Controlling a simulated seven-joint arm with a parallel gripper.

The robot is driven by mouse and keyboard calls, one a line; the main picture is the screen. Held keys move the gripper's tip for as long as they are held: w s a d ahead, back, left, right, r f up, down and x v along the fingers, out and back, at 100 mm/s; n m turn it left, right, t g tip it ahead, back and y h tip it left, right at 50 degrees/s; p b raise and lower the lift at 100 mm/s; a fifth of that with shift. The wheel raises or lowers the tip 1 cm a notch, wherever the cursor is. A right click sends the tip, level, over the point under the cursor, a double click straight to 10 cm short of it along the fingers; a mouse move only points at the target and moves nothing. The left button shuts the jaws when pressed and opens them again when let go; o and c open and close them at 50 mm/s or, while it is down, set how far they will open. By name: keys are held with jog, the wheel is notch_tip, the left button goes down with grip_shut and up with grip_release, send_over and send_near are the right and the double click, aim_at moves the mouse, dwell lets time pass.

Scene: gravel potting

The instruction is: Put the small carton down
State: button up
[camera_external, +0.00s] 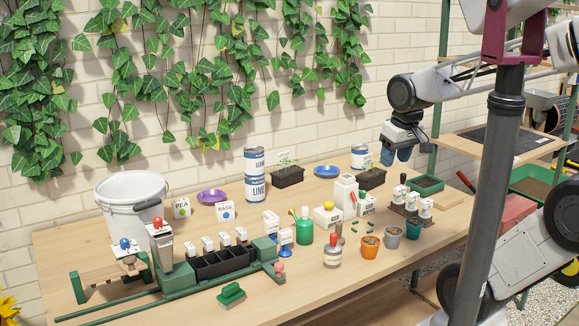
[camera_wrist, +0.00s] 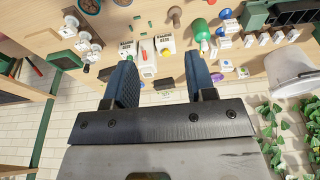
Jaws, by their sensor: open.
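Several white cartons stand close together on the table. A tall white carton (camera_external: 345,192) is in the middle, a small white carton (camera_external: 366,204) is at its right, and a low carton (camera_external: 328,216) with a yellow knob is at its left. Which one the task calls small is not certain. In the wrist view, a small carton with dark print (camera_wrist: 127,48) and another (camera_wrist: 165,43) flank the tall one (camera_wrist: 148,58). My gripper (camera_external: 397,157) is open and empty, raised above the table's back right. Its blue fingers (camera_wrist: 163,72) are spread apart, touching no carton.
Black planters (camera_external: 288,177), blue-and-white cans (camera_external: 254,173) and a blue saucer (camera_external: 326,171) stand at the back.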

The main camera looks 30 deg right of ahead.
jog(key=shift+s+d, duration=0.15)
jog(key=shift+s, duration=0.55)
jog(key=shift+o, duration=0.4)
jog(key=w+a+f+t, duration=0.1)
jog(key=w+a+f, duration=0.2)
jog(key=w, duration=0.6)
jog(key=w+a+f, duration=0.2)
jog(key=w+f, duration=0.1)
jog(key=w, duration=0.7)
jog(key=w+a+f+t, duration=0.1)
jog(key=w+a+f, duration=1)
jog(key=w+f, duration=0.3)
jog(key=shift+a+f, duration=0.15)
jog(key=shift+f, duration=0.4)
